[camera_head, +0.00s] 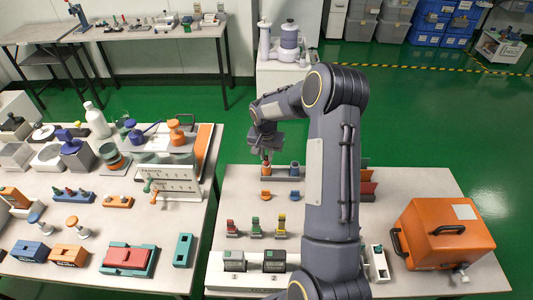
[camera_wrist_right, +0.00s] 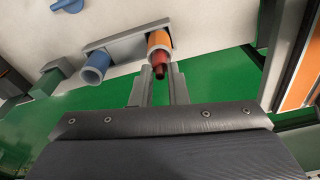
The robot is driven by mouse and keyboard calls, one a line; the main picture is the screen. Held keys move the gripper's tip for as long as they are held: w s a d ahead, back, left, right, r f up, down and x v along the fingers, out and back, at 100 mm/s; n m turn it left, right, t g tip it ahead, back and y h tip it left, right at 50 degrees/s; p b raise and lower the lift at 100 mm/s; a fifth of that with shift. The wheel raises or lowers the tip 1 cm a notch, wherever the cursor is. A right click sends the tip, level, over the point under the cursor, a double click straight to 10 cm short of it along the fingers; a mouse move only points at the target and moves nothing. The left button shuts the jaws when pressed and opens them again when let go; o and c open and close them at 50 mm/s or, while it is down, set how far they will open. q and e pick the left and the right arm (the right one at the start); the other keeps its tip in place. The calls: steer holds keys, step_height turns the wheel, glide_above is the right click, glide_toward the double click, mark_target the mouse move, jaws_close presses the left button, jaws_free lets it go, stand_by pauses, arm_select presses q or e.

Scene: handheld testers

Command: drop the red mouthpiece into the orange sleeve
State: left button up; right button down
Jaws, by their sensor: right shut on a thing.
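The red mouthpiece (camera_wrist_right: 160,70) is between the fingertips of my right gripper (camera_wrist_right: 160,82), which is shut on it. In the head view the right gripper (camera_head: 266,150) is above the orange sleeve (camera_head: 267,171). The sleeve stands in a grey holder beside a blue sleeve (camera_head: 294,169). In the wrist view the mouthpiece lines up with the mouth of the orange sleeve (camera_wrist_right: 159,40) and overlaps it. I cannot tell whether its tip is inside the mouth or just above it. The blue sleeve also shows in the wrist view (camera_wrist_right: 96,67). My left gripper is not in view.
Small red (camera_head: 232,229), green (camera_head: 256,228) and yellow (camera_head: 281,226) pieces stand nearer on the same table. An orange case (camera_head: 440,236) stands at the right. My right arm hides part of the table. A crowded table (camera_head: 95,216) stands at the left, across a gap.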

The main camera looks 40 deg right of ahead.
steer(key=c, duration=1.3)
jaws_free()
steer(key=shift+r, duration=0.1)
step_height(320, 180, up, 7)
steer(key=p, duration=0.3)
steer(key=shift+p, duration=0.4)
